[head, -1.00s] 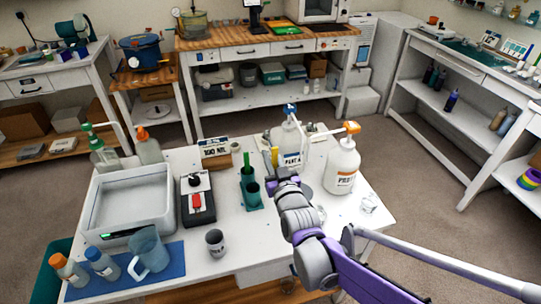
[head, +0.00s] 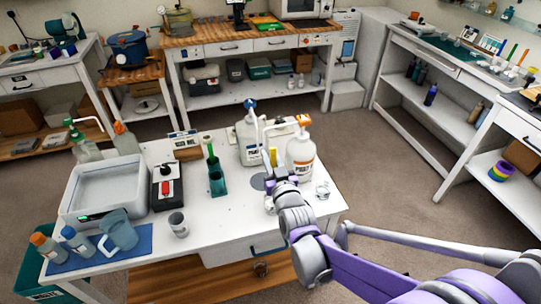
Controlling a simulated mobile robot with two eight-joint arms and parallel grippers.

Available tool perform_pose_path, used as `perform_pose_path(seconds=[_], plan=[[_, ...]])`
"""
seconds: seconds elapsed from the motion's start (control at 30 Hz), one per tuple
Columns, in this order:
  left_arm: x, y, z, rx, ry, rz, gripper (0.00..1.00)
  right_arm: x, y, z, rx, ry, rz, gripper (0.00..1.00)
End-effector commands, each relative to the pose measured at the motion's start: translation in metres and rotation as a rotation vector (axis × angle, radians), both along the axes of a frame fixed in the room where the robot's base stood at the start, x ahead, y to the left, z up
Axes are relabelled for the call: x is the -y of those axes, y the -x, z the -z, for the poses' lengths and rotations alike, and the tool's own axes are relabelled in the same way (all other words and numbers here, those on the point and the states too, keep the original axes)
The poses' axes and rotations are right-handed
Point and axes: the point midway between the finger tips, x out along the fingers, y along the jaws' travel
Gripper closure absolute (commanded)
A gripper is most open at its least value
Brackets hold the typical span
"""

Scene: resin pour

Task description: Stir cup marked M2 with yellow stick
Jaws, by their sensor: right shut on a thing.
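My right gripper (head: 271,166) is over the right part of the white table, in front of the pump bottles. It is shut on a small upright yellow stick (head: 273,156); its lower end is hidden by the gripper. A grey cup (head: 178,225) with a dark marking stands at the table's front left; the marking is too small to read. A clear cup (head: 322,190) stands right of my gripper, with no mark readable. The stick is apart from both cups. My left gripper is not in view.
Two white pump bottles, blue-topped (head: 250,140) and orange-topped (head: 300,155), stand close behind my right gripper. A green holder (head: 217,183) with a green stick stands left of it. A black device (head: 167,187), a grey tray (head: 75,190) and a jug (head: 118,232) fill the left side.

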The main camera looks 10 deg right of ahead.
Motion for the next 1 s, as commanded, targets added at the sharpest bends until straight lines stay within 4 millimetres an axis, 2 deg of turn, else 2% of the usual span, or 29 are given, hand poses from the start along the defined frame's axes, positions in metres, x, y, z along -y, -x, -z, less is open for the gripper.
perform_pose_path(seconds=[0.37,1.0], plan=[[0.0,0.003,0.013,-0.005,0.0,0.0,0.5,0.0,0.0,0.016,-0.001,0.0,0.0,1.0],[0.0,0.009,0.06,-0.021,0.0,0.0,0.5,0.0,0.0,0.074,-0.001,0.0,0.0,1.0]])
